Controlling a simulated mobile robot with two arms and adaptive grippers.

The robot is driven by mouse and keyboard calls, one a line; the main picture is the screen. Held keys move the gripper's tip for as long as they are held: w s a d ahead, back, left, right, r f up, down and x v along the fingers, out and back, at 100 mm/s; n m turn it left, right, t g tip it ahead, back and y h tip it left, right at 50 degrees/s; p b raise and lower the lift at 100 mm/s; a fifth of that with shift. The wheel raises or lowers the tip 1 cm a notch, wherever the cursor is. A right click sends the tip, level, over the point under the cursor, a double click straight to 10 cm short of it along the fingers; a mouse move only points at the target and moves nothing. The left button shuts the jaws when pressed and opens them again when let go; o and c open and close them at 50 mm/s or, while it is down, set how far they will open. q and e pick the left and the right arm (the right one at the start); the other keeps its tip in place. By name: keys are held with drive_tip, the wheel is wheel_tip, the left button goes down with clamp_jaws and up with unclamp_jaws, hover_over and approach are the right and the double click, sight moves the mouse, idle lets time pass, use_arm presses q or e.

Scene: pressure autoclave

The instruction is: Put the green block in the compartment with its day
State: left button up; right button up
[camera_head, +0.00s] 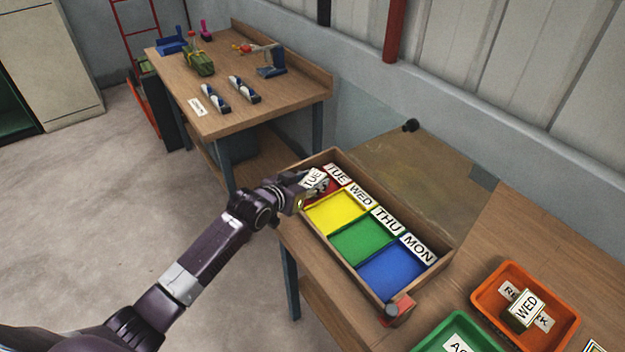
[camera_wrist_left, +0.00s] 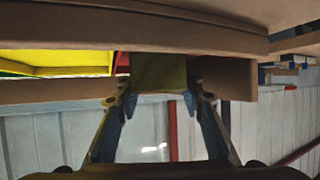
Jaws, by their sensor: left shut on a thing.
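The green block (camera_wrist_left: 160,72) is between the fingertips of my left gripper (camera_head: 308,187) and looks olive green in the left wrist view. In the head view its white face (camera_head: 313,177) reads TUE. The wooden box (camera_head: 334,246) has red, yellow, green and blue compartments in a row, with labels TUE, WED, THU and MON beside them. The block is at the red compartment (camera_head: 328,189), by the TUE label (camera_head: 338,174). The gripper partly covers that compartment; whether the block touches its floor cannot be told. My right gripper is not in view.
An orange tray (camera_head: 563,338) at the lower right holds a block marked WED (camera_head: 524,309) and paper labels. A green tray (camera_head: 427,344) is beside it. A red and dark object (camera_head: 398,310) sits at the box's near corner. Another wooden table (camera_head: 227,121) stands behind with several items.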

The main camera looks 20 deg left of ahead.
use_arm(q)
drive_tip(key=shift+f, duration=0.1)
drive_tip(key=o, duration=0.9)
drive_tip(key=shift+s, duration=0.1)
drive_tip(key=shift+s+a+r, duration=0.15)
drive_tip(key=shift+s+r, duration=0.15)
drive_tip(key=shift+s, duration=0.05)
drive_tip(key=v, duration=1.1)
drive_tip(key=shift+b, duration=0.35)
